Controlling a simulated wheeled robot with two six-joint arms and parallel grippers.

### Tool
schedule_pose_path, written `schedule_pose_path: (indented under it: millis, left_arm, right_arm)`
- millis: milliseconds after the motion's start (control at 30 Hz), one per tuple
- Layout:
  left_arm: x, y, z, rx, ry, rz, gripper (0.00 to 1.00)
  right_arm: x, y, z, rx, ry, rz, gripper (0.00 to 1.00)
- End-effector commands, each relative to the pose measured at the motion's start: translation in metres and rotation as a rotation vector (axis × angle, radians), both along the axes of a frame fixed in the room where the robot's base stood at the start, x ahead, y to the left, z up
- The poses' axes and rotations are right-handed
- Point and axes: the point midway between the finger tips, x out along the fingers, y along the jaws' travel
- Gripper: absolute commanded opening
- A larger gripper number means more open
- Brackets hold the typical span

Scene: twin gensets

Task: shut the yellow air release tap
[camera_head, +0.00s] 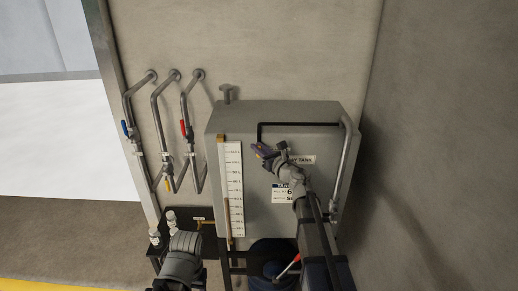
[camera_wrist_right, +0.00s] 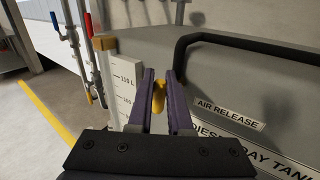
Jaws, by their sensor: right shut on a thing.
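The yellow air release tap (camera_wrist_right: 159,97) shows in the right wrist view as a yellow handle between the two purple fingers of my right gripper (camera_wrist_right: 160,100). The fingers are shut on it. In the head view my right gripper (camera_head: 262,151) is at the front of the grey day tank (camera_head: 250,180), and the tap there is mostly hidden by it. An "AIR RELEASE" label (camera_wrist_right: 230,113) is to the right of the fingers in the wrist view. My left arm shows low in the head view, but its gripper does not.
A white level scale (camera_head: 233,190) is on the tank left of my right gripper. A black pipe (camera_wrist_right: 250,42) runs over the tank. Wall pipes with blue, red (camera_head: 183,127) and yellow (camera_head: 168,184) levers stand left. A concrete wall (camera_head: 440,150) is on the right.

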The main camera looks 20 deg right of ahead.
Motion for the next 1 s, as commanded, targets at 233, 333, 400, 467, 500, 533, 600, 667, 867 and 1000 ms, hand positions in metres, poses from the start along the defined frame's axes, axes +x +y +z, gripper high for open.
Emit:
schedule_pose_path:
  millis: [233,333,400,467,500,533,600,667,867,1000]
  left_arm:
    - [0.0,0.0,-0.001,0.0,0.0,0.0,0.62]
    - [0.0,0.0,-0.004,0.0,0.0,-0.001,0.62]
    - [0.0,0.0,-0.008,0.0,0.0,-0.001,0.62]
    - [0.0,0.0,-0.013,0.0,0.0,-0.002,0.62]
    - [0.0,0.0,-0.016,0.001,0.0,-0.003,0.62]
    - [0.0,0.0,-0.019,0.001,0.0,-0.003,0.62]
    - [0.0,0.0,-0.027,0.001,0.0,-0.005,0.62]
    - [0.0,0.0,-0.034,0.001,0.0,-0.007,0.62]
    - [0.0,0.0,-0.057,0.002,0.0,-0.01,0.62]
    - [0.0,0.0,-0.072,0.002,0.0,-0.009,0.62]
  right_arm:
    - [0.0,0.0,0.0,0.004,-0.001,0.0,0.0]
    - [0.0,0.0,-0.002,0.022,-0.007,0.0,0.0]
    - [0.0,-0.001,-0.003,0.044,-0.013,0.0,0.0]
    - [0.0,-0.001,-0.004,0.072,-0.02,-0.001,0.0]
    - [-0.001,-0.002,-0.004,0.094,-0.027,0.0,0.0]
    - [-0.001,-0.002,-0.005,0.113,-0.033,0.0,0.0]
    - [-0.001,-0.003,-0.006,0.164,-0.047,-0.001,0.0]
    - [-0.001,-0.004,-0.007,0.214,-0.062,-0.001,0.0]
    - [-0.002,-0.007,-0.008,0.396,-0.113,0.0,0.0]
    - [-0.002,-0.008,-0.009,0.523,-0.149,0.0,0.0]
